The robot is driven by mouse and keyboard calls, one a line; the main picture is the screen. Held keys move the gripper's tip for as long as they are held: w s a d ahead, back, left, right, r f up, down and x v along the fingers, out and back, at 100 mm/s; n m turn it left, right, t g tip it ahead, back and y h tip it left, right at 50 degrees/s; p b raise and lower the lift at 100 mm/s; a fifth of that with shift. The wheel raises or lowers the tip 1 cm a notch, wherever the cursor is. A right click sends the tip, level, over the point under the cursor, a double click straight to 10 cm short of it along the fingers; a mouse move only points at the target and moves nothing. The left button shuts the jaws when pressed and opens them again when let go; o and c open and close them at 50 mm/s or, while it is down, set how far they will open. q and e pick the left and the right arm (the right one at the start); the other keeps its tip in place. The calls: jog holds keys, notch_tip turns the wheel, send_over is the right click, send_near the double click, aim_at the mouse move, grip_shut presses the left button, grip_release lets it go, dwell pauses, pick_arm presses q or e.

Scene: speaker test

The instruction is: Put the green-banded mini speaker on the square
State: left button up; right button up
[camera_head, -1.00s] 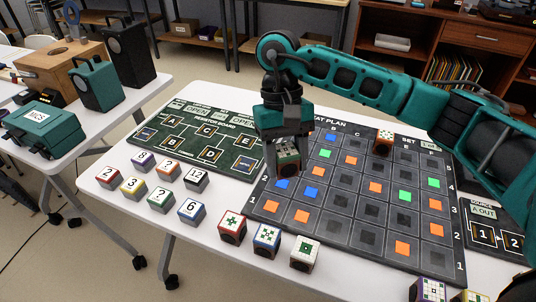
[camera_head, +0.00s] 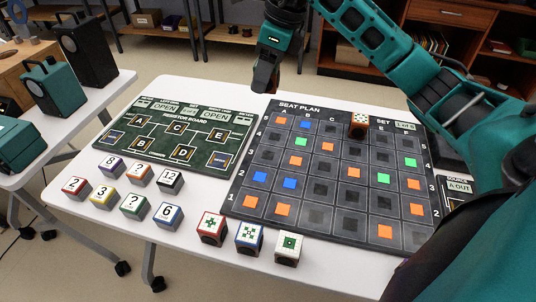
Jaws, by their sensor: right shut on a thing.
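The seat plan board (camera_head: 333,228) is a dark grid with orange, blue and green squares. Which square the task means does not show. A red-banded speaker (camera_head: 212,228), a blue-banded one (camera_head: 249,237) and a pale one with a green mark on top (camera_head: 288,248) stand before the board. My left gripper is out of view.
An orange-banded speaker (camera_head: 358,124) stands at the board's back. Several numbered cubes (camera_head: 135,206) stand in front of the green resistor board (camera_head: 196,155). My right arm covers the table's right side. Larger speakers (camera_head: 55,85) stand on the left table.

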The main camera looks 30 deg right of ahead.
jog(key=shift+d+m, duration=0.2)
jog(key=shift+m, duration=0.1)
jog(key=b, duration=0.2)
send_over(262, 154)
jog(key=f, duration=1.4)
jog(key=shift+s+d+f, duration=0.35)
jog(key=shift+s, duration=0.05)
jog(key=shift+f, duration=0.5)
jog(key=shift+f+b, duration=0.4)
jog(key=shift+f, duration=1.6)
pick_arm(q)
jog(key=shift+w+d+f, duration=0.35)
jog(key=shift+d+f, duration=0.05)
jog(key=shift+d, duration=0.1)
pick_arm(e)
jog(key=shift+f, duration=0.2)
jog(key=o, duration=1.1)
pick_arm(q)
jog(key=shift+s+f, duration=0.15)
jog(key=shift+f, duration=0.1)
